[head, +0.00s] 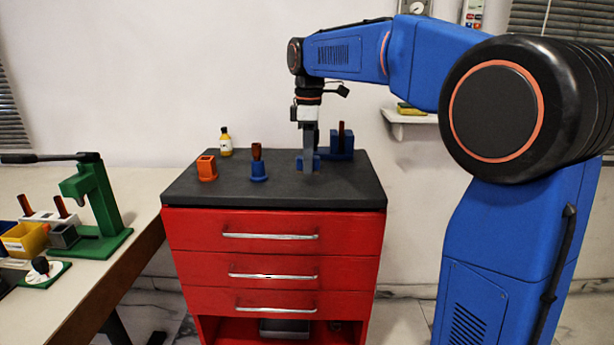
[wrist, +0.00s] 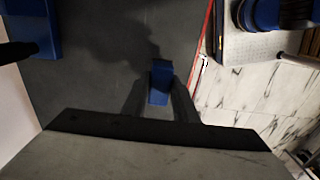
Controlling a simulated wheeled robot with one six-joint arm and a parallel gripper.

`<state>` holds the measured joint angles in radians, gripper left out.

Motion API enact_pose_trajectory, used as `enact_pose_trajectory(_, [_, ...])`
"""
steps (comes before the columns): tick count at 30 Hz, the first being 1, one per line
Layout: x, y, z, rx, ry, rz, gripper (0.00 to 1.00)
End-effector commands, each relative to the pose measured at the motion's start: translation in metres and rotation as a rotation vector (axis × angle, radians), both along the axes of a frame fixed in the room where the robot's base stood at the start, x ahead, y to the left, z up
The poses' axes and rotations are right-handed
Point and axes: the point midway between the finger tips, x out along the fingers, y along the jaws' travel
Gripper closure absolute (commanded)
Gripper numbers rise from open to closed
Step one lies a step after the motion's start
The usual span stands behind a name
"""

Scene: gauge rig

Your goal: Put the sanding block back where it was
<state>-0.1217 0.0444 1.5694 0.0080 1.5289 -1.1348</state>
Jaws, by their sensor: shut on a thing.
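My gripper (head: 308,172) points straight down over the dark top of the red drawer cabinet (head: 285,192). It is shut on a small blue block (wrist: 159,82), which sits between the two fingers in the wrist view. In the head view the block (head: 316,162) shows partly behind the fingers, at or just above the cabinet top; I cannot tell if it touches. I cannot tell for sure whether this is the sanding block. A yellow and green block (head: 410,108) lies on the white wall shelf (head: 408,121) at the right.
A blue holder (head: 342,152) with a brown piece stands close behind my gripper. The cabinet top's front is clear. A workbench with a green press (head: 95,200) is at far left.

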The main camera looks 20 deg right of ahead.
Motion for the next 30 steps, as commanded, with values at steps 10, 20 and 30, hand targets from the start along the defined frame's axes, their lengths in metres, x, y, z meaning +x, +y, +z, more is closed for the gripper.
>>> enact_pose_trajectory(10, [-0.001,0.000,-0.035,0.000,0.002,0.000,0.97])
enact_pose_trajectory(20, [0.000,0.000,-0.043,0.000,0.000,0.000,0.97])
enact_pose_trajectory(30, [0.000,0.000,-0.046,0.000,0.000,0.000,0.55])
